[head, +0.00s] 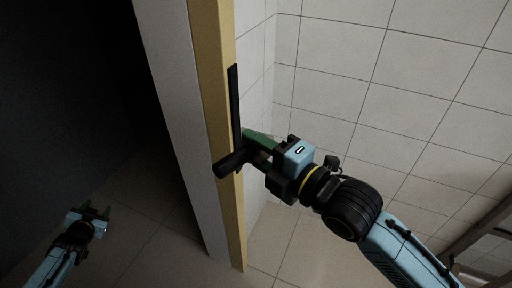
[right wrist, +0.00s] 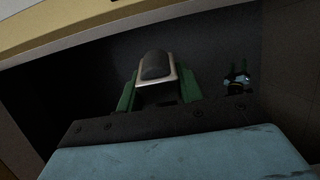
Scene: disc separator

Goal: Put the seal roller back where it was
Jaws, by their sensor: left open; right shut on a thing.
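My right gripper (head: 250,143) is shut on the seal roller, a dark thick cylinder (head: 230,165) that sticks out to the left of the fingers, in front of a yellow panel edge. In the right wrist view the seal roller (right wrist: 156,66) shows a rounded dark end and a pale metal edge between the green fingers (right wrist: 160,90). Part of it is hidden by the gripper. Whether it touches the panel edge, I cannot tell. My left gripper (head: 95,212) is open and empty, low at the left, well apart from the roller.
A tall panel with a yellow edge (head: 212,80) and grey side (head: 170,90) runs down the middle. A long thin black strip (head: 234,95) lies along its right border. A tiled wall (head: 400,90) is at right. A brown frame (head: 480,235) stands at lower right. The left is dark.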

